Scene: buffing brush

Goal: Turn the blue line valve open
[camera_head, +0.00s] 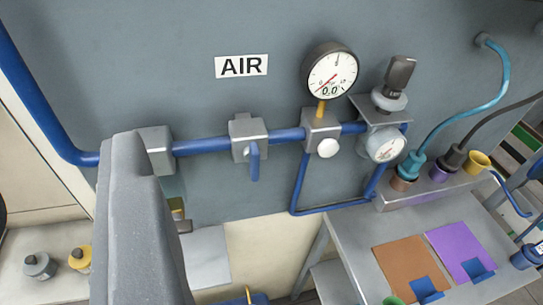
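The blue line (203,146) runs across the grey wall panel below a white AIR label (241,66). The valve is a grey block (247,129) on this line with a short blue handle (254,166). The handle hangs straight down, across the pipe. A large grey part of my gripper (140,225) fills the lower left, in front of the pipe and left of the handle, apart from it in the picture. Only one side of it shows clearly, so I cannot tell whether it is open or shut. Nothing is seen touching the handle.
A large round gauge (331,71) reading 0.0 stands right of the valve. A grey table (350,235) with brown and purple sheets lies below.

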